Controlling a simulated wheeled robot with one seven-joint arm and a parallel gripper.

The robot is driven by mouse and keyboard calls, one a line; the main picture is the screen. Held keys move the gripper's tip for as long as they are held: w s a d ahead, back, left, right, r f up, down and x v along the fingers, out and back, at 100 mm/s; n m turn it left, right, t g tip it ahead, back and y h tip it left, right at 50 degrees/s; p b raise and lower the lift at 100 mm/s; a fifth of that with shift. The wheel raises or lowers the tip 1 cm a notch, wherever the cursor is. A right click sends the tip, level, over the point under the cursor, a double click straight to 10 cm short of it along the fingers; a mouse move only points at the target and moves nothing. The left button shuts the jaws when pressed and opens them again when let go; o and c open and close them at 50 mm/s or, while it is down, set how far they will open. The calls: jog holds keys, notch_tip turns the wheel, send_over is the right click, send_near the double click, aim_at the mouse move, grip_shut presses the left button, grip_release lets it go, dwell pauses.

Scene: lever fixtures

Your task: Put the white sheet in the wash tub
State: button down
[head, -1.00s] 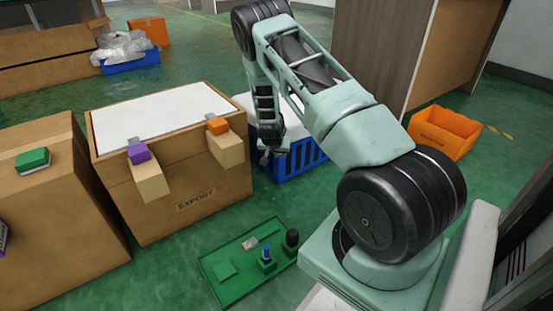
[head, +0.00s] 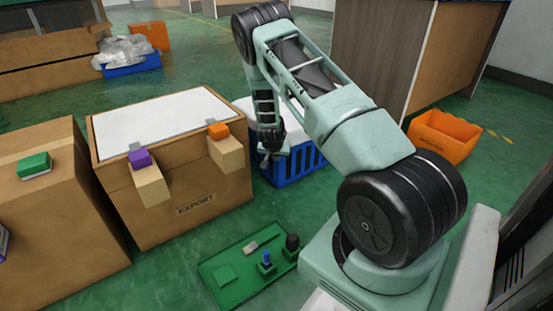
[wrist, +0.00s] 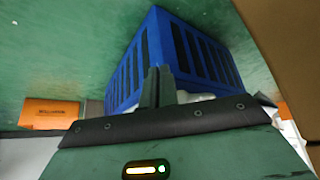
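A white surface (head: 244,103) shows on top of a blue slatted crate (head: 290,168), partly hidden by my arm; I cannot tell if it is the white sheet. My gripper (head: 270,152) hangs by the crate's near side. In the wrist view, its dark fingers (wrist: 158,86) stand close together in front of the blue crate (wrist: 185,50). White material (wrist: 190,97) shows beside their base. I cannot tell whether the fingers hold it. No wash tub is clearly identifiable; an orange bin (head: 440,140) with an unreadable label stands at the right.
A cardboard box marked EXPORT (head: 190,190) with a white top stands left of the crate. A green tray (head: 225,290) with small fixtures lies in front. A blue container (head: 130,63) with crumpled clear material sits at the back left. Open floor lies between crate and orange bin.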

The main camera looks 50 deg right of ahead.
notch_tip(320, 180, up, 16)
jog(key=p, duration=1.2)
jog(key=s+a+r+p, duration=0.3)
jog(key=s+r+p, duration=0.2)
jog(key=r+p, duration=0.7)
jog(key=s+a+r+p, duration=0.3)
jog(key=s+r+p, duration=0.2)
jog(key=r+p, duration=0.8)
jog(key=s+a+r+p, duration=0.3)
jog(key=r+p, duration=0.9)
jog(key=r, duration=1)
jog(key=shift+s+a+r+p, duration=0.15)
jog(key=shift+s+a+p, duration=0.15)
jog(key=shift+s, duration=0.85)
